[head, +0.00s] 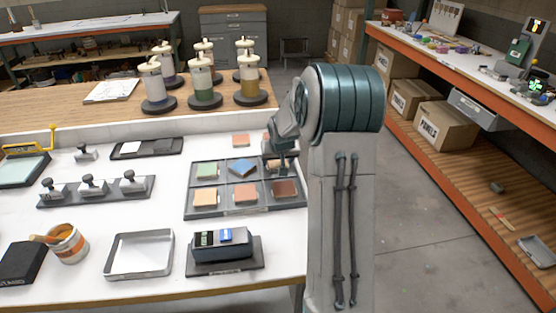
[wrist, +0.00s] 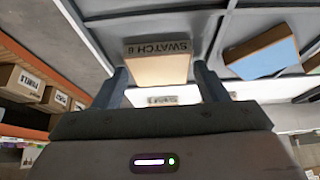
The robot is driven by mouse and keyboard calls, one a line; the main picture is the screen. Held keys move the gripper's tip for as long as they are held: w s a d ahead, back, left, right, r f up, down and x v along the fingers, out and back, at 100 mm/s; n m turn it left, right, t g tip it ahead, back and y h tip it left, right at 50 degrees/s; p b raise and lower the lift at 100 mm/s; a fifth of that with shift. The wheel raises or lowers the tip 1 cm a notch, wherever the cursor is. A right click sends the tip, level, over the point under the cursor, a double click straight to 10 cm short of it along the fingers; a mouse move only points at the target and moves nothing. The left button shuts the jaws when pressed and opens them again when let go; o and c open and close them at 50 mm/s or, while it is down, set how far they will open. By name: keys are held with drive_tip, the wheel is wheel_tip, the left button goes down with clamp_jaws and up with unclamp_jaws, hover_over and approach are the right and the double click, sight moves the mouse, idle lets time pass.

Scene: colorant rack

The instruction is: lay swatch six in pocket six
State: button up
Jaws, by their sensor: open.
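Swatch six (wrist: 158,68), a pale tan block with SWATCH 6 on its dark edge, is between the fingers of my gripper (wrist: 162,84). The fingers are spread, one on each side of it. In the head view my gripper (head: 282,168) is low over the back right pocket of the dark grey six-pocket tray (head: 217,183), partly hiding the swatch there. I cannot tell whether the swatch rests fully flat. A blue swatch (head: 242,167) lies turned in the back middle pocket; it also shows in the wrist view (wrist: 264,52). The pocket numbers are not readable.
A green swatch (head: 207,171) is in the back left pocket; orange, peach and brown swatches fill the front row. A loose orange swatch (head: 241,140) lies behind the tray. A dark device (head: 222,247) stands in front. Dispensers (head: 203,82) stand on the bench behind.

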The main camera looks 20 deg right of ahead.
drive_tip(key=v, duration=1.2)
drive_tip(key=s+a+n+g, duration=0.1)
drive_tip(key=s+a, duration=0.7)
drive_tip(key=s, duration=0.5)
drive_tip(key=s+a+n+g+y, duration=0.1)
drive_tip(key=s+a+n+g, duration=0.1)
drive_tip(key=s+a, duration=0.6)
drive_tip(key=s, duration=0.6)
drive_tip(key=shift+s+a+f+y+b, duration=0.25)
drive_tip(key=shift+s+f+y+b, duration=0.05)
drive_tip(key=shift+b, duration=0.1)
